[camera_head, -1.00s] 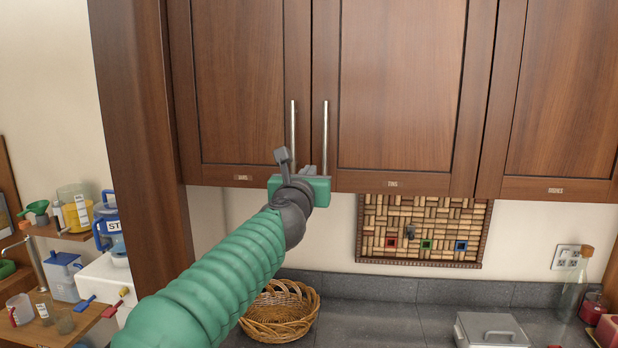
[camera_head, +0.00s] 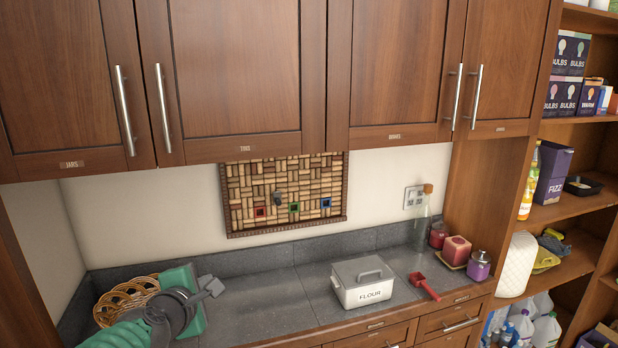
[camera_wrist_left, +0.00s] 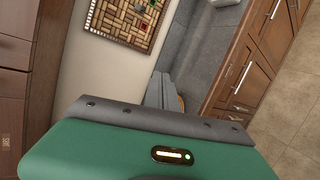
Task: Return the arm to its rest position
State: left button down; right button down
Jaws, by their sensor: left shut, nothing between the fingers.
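My left gripper (camera_head: 212,288) is at the lower left of the head view, on its green and dark grey arm. It is low in front of the counter's left end and overlaps the wicker basket in the picture. Its fingers are shut and hold nothing. In the left wrist view, the grey fingers (camera_wrist_left: 160,90) stick up beyond the green gripper body, with the counter and drawers behind them. My right gripper is in neither view.
Wall cabinets (camera_head: 240,70) with closed doors hang above. The grey counter (camera_head: 270,302) bears the wicker basket (camera_head: 112,300), a flour tin (camera_head: 365,285), a red scoop (camera_head: 424,286), jars and a bottle. A cork board (camera_head: 285,190) hangs behind. Shelves (camera_head: 590,205) with goods stand at right.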

pick_arm(q)
jog(key=s+d+f+m+g+h+b, duration=0.15)
jog(key=s+f+m, duration=0.25)
jog(key=f, duration=0.4)
jog(key=s+d+f+m+g+p, duration=0.1)
jog(key=s+f+m+g, duration=0.15)
jog(key=f+m, duration=0.35)
jog(key=s+f+m+g+y+b, duration=0.1)
jog(key=s+f+m+g+b, duration=0.1)
jog(key=s+f+m+g, duration=0.4)
jog(key=s+f+m, duration=0.5)
jog(key=s+f, duration=0.6)
jog(key=s, duration=0.1)
jog(key=shift+s+a+f, duration=0.25)
jog(key=shift+s+f, duration=0.05)
jog(key=shift+s, duration=0.1)
dwell(0.4)
